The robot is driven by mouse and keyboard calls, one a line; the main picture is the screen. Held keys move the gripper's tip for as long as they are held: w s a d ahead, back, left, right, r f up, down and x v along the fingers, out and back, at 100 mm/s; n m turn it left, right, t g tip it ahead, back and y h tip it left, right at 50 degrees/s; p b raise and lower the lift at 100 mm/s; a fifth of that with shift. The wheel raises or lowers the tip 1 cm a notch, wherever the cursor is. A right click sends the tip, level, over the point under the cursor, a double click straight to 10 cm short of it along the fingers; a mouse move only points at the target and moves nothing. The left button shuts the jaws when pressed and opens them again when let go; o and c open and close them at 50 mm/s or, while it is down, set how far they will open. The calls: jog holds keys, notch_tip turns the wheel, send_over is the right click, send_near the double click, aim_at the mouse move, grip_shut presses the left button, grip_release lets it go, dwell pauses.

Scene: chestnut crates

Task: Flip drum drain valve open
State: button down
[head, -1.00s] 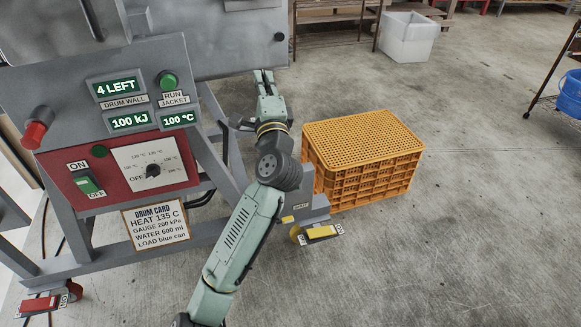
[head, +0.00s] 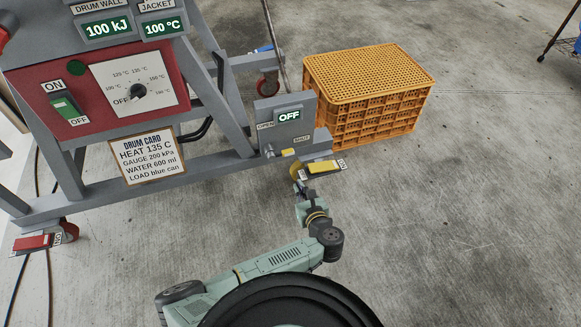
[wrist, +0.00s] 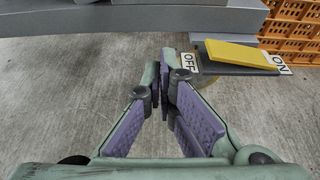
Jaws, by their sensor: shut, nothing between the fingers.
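The drain valve panel (head: 290,103) is a grey box low on the machine frame, with OPEN and SHUT labels and a display reading OFF. A small yellow-tipped handle (head: 287,152) sits at its lower edge, pointing toward the SHUT side. My gripper (head: 299,186) is just below and in front of the handle, apart from it, near a yellow pedal (head: 322,167) on a caster. In the wrist view my gripper (wrist: 167,62) is shut and empty, left of the yellow pedal (wrist: 237,54) with its OFF and ON labels. I cannot make out the valve handle in the wrist view.
An orange crate (head: 365,97) stands right of the valve panel. The red control panel (head: 95,85) and drum card (head: 148,153) are at left. A red pedal (head: 35,242) is on the left caster.

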aim_at(280, 154)
jog(key=b+x, duration=0.3)
jog(key=x, duration=0.7)
notch_tip(280, 154, up, 4)
jog(key=shift+p, duration=0.4)
jog(key=shift+w+d, duration=0.1)
jog(key=shift+d, duration=0.05)
jog(key=shift+r, duration=0.15)
